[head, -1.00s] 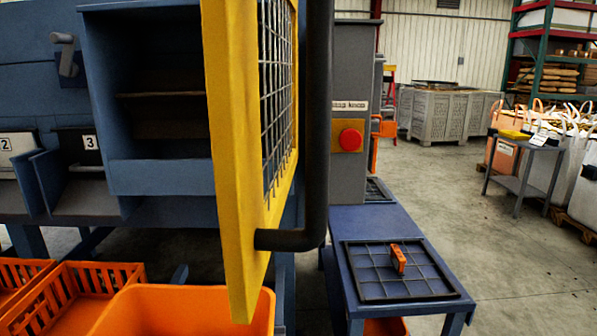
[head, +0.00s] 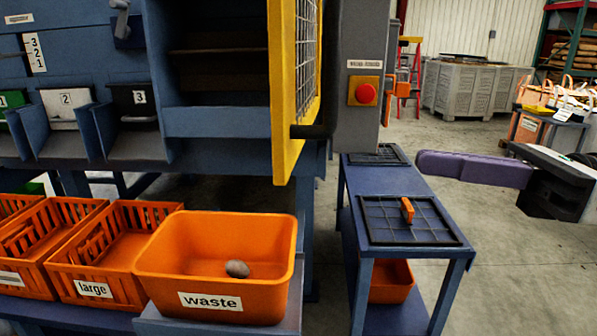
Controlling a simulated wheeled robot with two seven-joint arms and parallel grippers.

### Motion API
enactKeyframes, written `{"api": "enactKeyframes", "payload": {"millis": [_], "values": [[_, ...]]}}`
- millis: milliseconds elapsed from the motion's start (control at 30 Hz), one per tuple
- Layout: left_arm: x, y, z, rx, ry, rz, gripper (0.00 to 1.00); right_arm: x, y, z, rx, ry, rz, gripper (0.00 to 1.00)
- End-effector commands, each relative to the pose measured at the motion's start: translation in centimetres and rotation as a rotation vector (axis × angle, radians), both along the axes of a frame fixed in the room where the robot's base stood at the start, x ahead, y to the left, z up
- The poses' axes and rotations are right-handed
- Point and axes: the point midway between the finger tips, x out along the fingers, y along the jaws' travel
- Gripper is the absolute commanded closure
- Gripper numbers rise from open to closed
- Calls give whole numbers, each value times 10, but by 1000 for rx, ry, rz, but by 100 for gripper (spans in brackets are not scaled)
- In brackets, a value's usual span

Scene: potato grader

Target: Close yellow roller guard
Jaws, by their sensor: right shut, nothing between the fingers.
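The yellow roller guard (head: 284,95) is a mesh-filled frame hinged on the blue machine. It stands swung open, seen nearly edge-on, and the dark roller opening (head: 217,60) to its left is uncovered. A dark bar handle (head: 327,85) runs along the guard's right side. My right gripper (head: 420,165) comes in from the right, with purple fingers closed together and nothing between them. It is to the right of the guard and handle, apart from both, in front of the floor beyond the blue side table. My left gripper is not in view.
A blue side table (head: 458,257) with mesh trays stands below my right gripper. An orange waste bin (head: 215,283) holding one potato and orange crates (head: 120,292) stand in front of the machine. A grey post carries a red stop button (head: 366,94). Floor at right is open.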

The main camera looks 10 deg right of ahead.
Motion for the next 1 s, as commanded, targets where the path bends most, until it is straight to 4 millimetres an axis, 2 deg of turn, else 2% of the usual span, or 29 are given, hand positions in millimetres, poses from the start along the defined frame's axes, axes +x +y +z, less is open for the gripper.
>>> {"api": "enactKeyframes", "payload": {"millis": [100, 233, 700, 833, 1000], "values": [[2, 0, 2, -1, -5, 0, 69, -3, -5, 1, -88, -48, -18, 100], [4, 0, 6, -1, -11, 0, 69, 1, 5, 1, -99, -51, -17, 100], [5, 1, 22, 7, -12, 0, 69, 36, 94, 3, -90, -50, -10, 100], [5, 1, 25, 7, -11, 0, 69, 43, 111, 2, -91, -48, -12, 100], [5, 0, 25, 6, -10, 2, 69, 49, 123, 1, -90, -47, -14, 100]]}}
